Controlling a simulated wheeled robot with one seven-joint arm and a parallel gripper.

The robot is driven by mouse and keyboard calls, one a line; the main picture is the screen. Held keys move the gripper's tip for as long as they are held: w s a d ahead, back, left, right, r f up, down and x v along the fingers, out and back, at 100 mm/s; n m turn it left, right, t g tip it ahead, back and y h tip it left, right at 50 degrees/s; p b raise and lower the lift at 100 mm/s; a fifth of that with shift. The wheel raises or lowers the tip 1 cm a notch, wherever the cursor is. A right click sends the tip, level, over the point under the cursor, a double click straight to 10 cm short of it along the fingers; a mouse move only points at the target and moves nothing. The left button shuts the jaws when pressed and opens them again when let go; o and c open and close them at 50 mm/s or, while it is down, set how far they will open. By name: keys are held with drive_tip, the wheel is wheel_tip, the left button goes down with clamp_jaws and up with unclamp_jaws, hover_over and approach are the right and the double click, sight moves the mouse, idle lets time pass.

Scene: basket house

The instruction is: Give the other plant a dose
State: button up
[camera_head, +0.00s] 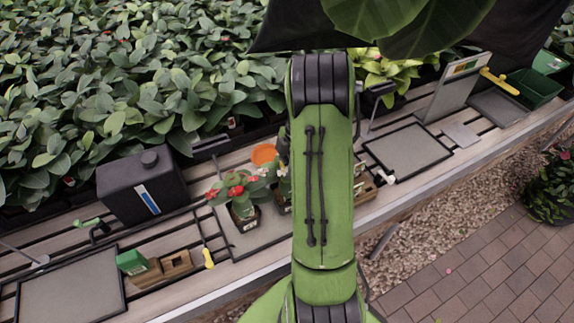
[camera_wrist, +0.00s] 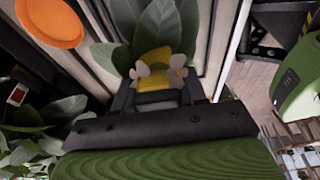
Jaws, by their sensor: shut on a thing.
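A red-flowered plant (camera_head: 238,187) stands in a small dark pot on a grey mat (camera_head: 262,236) on the slatted bench. Beside it, a white-flowered plant (camera_head: 283,172) is partly hidden behind my arm. In the wrist view, dark green leaves (camera_wrist: 165,27) and small white flowers (camera_wrist: 177,62) show right at my gripper (camera_wrist: 157,94). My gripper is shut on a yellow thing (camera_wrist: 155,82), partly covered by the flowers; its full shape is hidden. My arm hides the gripper in the head view.
An orange disc (camera_head: 263,154) lies behind the plants; it also shows in the wrist view (camera_wrist: 50,22). A black canister (camera_head: 143,185), a small green box (camera_head: 132,262) and a yellow-ended tool (camera_head: 208,257) are to the left. A bare grey tray (camera_head: 408,150) is to the right. Dense foliage borders the back.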

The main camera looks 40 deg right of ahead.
sight(285, 159)
drive_tip(key=shift+f+b, duration=0.6)
drive_tip(key=shift+b, duration=0.05)
idle(1.6)
drive_tip(key=shift+r+p, duration=2.4)
drive_tip(key=shift+r, duration=1.25)
drive_tip(key=shift+f, duration=0.1)
